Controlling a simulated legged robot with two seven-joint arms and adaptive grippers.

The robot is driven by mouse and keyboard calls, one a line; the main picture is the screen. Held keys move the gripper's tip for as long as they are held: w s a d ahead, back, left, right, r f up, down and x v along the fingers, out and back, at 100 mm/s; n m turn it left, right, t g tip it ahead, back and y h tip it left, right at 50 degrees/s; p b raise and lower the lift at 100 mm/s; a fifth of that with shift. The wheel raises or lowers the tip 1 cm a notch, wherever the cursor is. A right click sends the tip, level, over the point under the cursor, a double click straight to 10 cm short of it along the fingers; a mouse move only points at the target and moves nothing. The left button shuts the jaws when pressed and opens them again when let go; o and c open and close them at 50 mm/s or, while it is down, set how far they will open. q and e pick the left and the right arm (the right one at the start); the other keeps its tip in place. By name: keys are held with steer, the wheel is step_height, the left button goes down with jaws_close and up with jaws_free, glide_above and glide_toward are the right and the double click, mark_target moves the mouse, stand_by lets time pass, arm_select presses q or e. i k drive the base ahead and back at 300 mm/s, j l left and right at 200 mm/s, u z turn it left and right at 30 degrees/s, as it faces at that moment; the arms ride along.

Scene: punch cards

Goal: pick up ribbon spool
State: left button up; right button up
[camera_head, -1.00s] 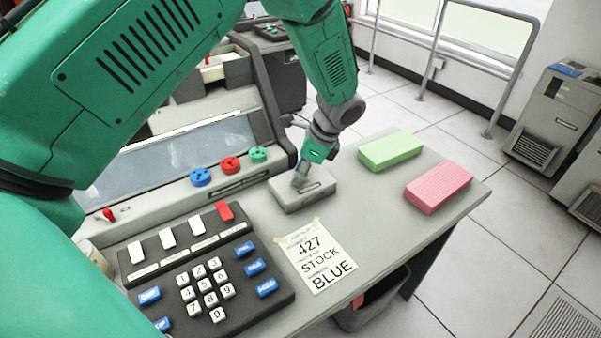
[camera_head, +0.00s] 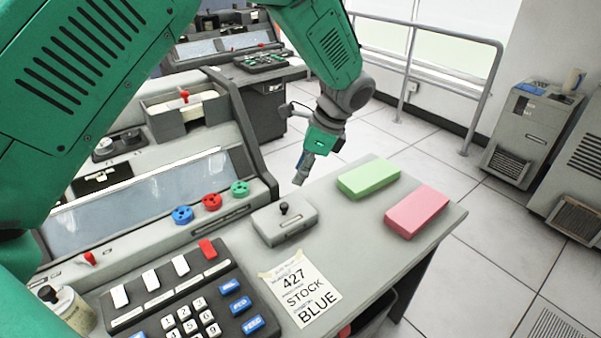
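Three round spools stand in a row on the console ledge: a blue spool (camera_head: 183,215), a red spool (camera_head: 212,202) and a green spool (camera_head: 240,188). Which one is the ribbon spool does not show. My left gripper (camera_head: 299,181) points down, to the right of the green spool and apart from it. It appears above and behind a small grey box (camera_head: 285,225) with a black knob. No object shows in its fingers, which are seen too narrowly to tell their opening. My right gripper is not in view.
A green card stack (camera_head: 368,178) and a pink card stack (camera_head: 416,211) lie right of the grey box. A sheet reading "427 STOCK BLUE" (camera_head: 302,292) lies in front. A keypad (camera_head: 185,300) fills the front left. A bottle (camera_head: 72,309) stands at the left.

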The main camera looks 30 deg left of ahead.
mark_target(108, 146)
steer(key=k+l, duration=0.7)
steer(key=k, duration=0.2)
